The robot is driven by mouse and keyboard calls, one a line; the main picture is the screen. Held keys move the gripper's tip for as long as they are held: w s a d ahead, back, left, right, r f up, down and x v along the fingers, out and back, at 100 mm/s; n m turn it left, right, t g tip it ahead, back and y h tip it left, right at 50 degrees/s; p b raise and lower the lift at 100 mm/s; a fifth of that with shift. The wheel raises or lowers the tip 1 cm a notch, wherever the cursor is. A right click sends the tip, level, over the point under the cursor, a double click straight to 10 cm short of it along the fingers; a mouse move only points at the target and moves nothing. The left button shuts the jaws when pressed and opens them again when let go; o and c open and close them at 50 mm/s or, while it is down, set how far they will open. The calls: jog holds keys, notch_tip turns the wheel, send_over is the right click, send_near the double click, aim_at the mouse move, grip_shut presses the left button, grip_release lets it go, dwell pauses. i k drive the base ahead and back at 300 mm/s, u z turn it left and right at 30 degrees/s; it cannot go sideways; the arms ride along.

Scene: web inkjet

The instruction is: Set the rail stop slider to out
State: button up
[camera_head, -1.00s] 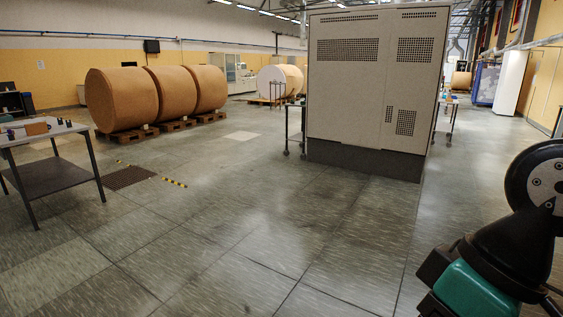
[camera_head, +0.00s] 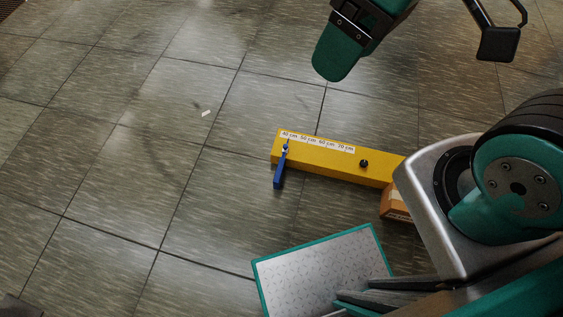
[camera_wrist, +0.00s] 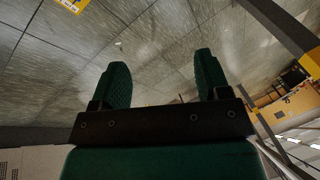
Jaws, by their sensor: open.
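A yellow rail (camera_head: 325,160) with a white scale strip marked in cm lies low in the middle of the head view. A blue stop arm (camera_head: 280,170) sits near its left end, at the low-number side, and sticks out toward the lower left. A black knob (camera_head: 364,163) is on the rail's right part. In the wrist view my gripper (camera_wrist: 162,72) is open and empty, its green fingers wide apart over floor. Part of it shows at the top of the head view, apart from the rail. A yellow corner (camera_wrist: 72,4) at the wrist view's top left may be the rail.
A teal-edged grey panel (camera_head: 320,270) is below the rail, and an orange-brown box (camera_head: 396,204) is beside the rail's right end. My arm covers the lower right. Tiled floor is open to the left, with a small white scrap (camera_head: 206,113).

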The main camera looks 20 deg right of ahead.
aim_at(277, 181)
jog(key=z, duration=0.5)
jog(key=k, duration=1.2)
jog(key=u, duration=0.05)
jog(key=i, duration=0.25)
jog(key=u, duration=0.8)
jog(key=i, duration=1.3)
jog(key=z, duration=0.25)
